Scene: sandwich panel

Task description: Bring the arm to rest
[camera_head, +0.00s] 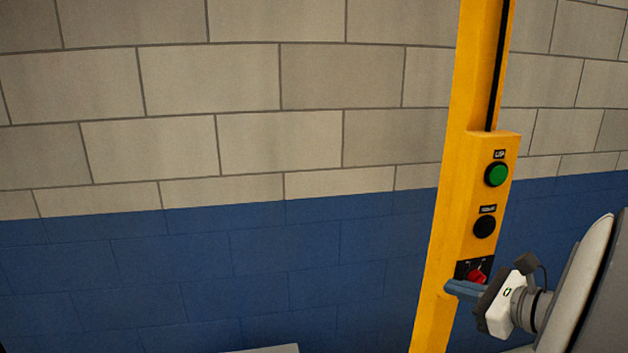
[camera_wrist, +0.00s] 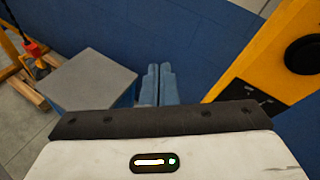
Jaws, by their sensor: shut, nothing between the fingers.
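My gripper (camera_head: 464,289) shows at the lower right of the head view, on the end of my arm. Its blue-grey fingers are together and hold nothing. In the head view they overlap the yellow post just below the red switch (camera_head: 477,276); I cannot tell whether they touch it. In the wrist view the closed fingers (camera_wrist: 158,84) point away over the floor, with the yellow panel to their right.
The yellow post (camera_head: 447,220) carries a green button (camera_head: 497,174) and a black button (camera_head: 484,227). A grey-topped box (camera_wrist: 92,80) stands left of the fingers, near an orange frame (camera_wrist: 18,75). A blue and beige block wall (camera_head: 180,255) is behind.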

